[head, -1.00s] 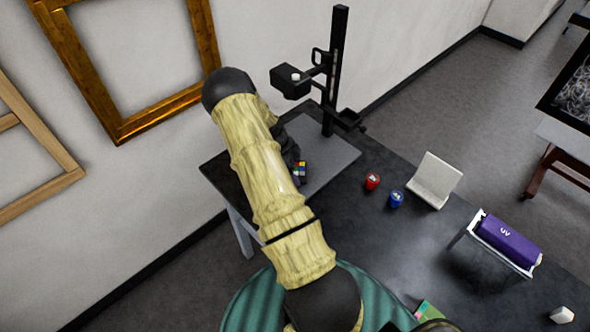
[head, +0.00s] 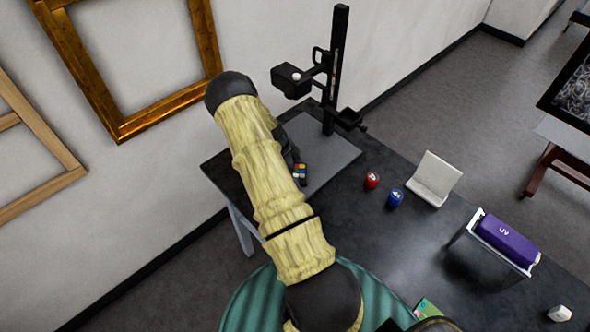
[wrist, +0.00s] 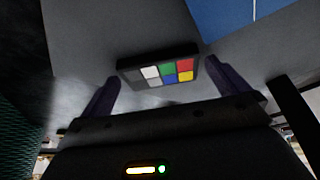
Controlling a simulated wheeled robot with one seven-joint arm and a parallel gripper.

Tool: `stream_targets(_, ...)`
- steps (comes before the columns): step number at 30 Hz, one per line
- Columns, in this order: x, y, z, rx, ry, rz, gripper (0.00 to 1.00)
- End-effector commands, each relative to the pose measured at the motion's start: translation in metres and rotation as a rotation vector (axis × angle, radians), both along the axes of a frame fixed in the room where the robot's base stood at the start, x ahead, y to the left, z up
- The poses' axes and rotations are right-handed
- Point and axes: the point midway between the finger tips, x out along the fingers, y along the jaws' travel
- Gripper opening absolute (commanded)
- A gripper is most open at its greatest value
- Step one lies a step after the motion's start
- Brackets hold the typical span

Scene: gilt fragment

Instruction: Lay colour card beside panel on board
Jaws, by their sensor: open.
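The colour card (head: 300,173) is a small dark block with coloured squares, near the front edge of the grey board (head: 338,158). In the wrist view the card (wrist: 160,68) lies flat on the grey board (wrist: 110,25), between and just beyond my fingertips. My gripper (wrist: 165,88) is open, its two dark fingers apart on either side of the card, with no clear contact. A blue panel (wrist: 235,15) lies beyond the card at upper right in the wrist view, with a gap between them. In the head view my arm hides the panel and most of my gripper.
A black camera stand (head: 334,75) rises at the board's back. Red (head: 372,180) and blue (head: 396,197) jars, a white angled stand (head: 433,178) and a purple UV lamp (head: 508,240) on a rack stand to the right. The dark table (head: 385,250) has free room at its middle.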

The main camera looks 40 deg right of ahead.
Motion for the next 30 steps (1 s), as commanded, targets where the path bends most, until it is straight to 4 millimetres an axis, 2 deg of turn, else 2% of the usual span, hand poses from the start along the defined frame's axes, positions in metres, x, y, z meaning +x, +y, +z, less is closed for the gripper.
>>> stream_targets(5,0.007,0.006,0.017,-0.001,-0.004,0.001,1.0)
stream_targets(21,0.03,0.034,0.103,-0.002,-0.004,0.003,1.0)
stream_targets(30,0.031,0.036,0.111,0.0,0.0,0.001,1.0)
